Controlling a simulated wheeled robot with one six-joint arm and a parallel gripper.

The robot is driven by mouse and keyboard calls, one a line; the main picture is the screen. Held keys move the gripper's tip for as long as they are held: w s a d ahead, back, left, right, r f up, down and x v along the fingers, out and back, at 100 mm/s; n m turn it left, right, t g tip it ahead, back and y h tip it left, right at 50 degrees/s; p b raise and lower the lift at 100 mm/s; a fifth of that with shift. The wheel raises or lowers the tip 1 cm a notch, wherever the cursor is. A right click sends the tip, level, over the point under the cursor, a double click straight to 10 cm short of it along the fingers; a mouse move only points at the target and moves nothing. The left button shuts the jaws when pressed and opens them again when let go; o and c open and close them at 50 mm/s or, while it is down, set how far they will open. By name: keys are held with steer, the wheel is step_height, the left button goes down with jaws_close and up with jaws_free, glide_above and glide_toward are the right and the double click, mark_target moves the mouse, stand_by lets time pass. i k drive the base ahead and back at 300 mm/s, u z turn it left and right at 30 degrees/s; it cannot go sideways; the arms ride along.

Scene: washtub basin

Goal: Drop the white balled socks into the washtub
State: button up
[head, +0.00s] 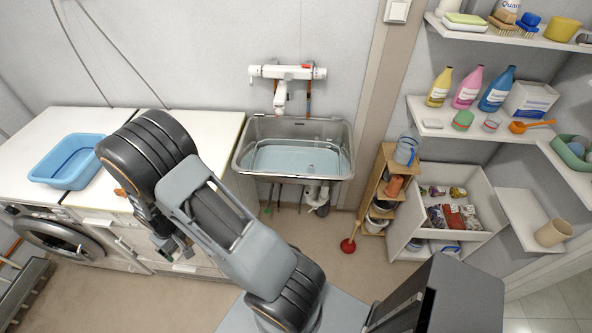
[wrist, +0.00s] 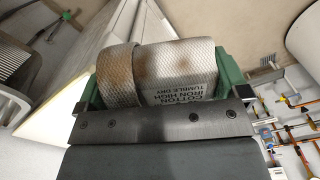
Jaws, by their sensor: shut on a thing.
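The white balled socks (wrist: 160,70) are a ribbed roll with brownish stains and a printed label in the wrist view. My gripper (wrist: 163,88) is shut on them, with a green finger at each end of the roll. In the head view my gripper (head: 178,245) is low in front of the white cabinets, partly hidden by my arm, and I cannot make out the socks there. The washtub (head: 300,127) is a steel basin on the back wall with pale blue water in it. It lies to the right of and beyond my gripper.
A white counter (head: 215,125) with a blue plastic tub (head: 72,160) stands left of the washtub. A white tap (head: 285,75) is mounted above the washtub. Loaded shelves line the right wall.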

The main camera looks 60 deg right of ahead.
mark_target(296, 160)
steer(key=k, duration=1.1)
steer(key=z, duration=0.65)
steer(key=i, duration=0.55)
steer(key=z, duration=0.75)
steer(key=i, duration=1.15)
steer(key=u, duration=0.2)
